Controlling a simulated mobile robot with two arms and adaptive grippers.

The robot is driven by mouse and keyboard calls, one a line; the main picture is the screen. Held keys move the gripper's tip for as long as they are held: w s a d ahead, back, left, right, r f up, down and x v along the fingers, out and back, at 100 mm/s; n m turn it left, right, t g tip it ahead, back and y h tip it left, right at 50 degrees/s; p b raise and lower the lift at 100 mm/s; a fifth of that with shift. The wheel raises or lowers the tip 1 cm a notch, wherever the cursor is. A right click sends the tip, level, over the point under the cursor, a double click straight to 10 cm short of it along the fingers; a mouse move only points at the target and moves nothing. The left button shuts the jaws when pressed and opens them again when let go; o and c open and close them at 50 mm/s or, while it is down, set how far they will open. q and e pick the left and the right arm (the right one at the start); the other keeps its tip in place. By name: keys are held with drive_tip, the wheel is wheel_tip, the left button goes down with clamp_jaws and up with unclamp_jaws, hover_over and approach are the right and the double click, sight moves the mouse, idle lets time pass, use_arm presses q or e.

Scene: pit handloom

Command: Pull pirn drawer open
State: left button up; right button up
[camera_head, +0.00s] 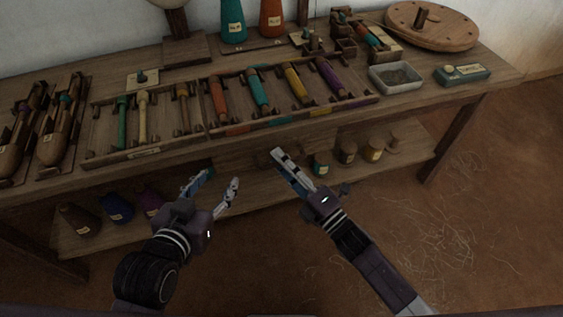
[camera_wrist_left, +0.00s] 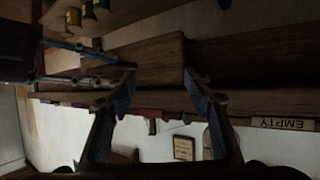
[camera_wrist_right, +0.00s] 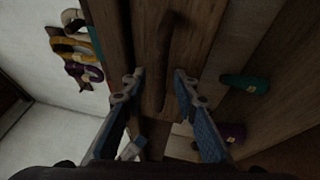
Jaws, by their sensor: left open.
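My left gripper (camera_head: 216,182) is below the front edge of the worktable (camera_head: 395,105), open and empty. In the left wrist view a wooden block or panel (camera_wrist_left: 150,62) lies beyond its spread fingers. My right gripper (camera_head: 284,158) is at the table's front, right of the left one. In the right wrist view its fingers (camera_wrist_right: 156,77) stand apart. A dark narrow bar (camera_wrist_right: 166,55), which looks like a handle, runs between them along a wooden panel (camera_wrist_right: 205,35). This may be the pirn drawer front. I see no open drawer; the table edge and right gripper hide much of that area.
Trays of coloured pirns (camera_head: 280,122) lie on the tabletop, with shuttles (camera_head: 60,125) at left. A grey metal tray (camera_head: 397,79) and a teal box (camera_head: 462,74) are at right. The lower shelf (camera_head: 400,163) holds spools and cones. The floor at right is clear except for loose threads.

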drive_tip(key=shift+c, duration=0.5)
clamp_jaws()
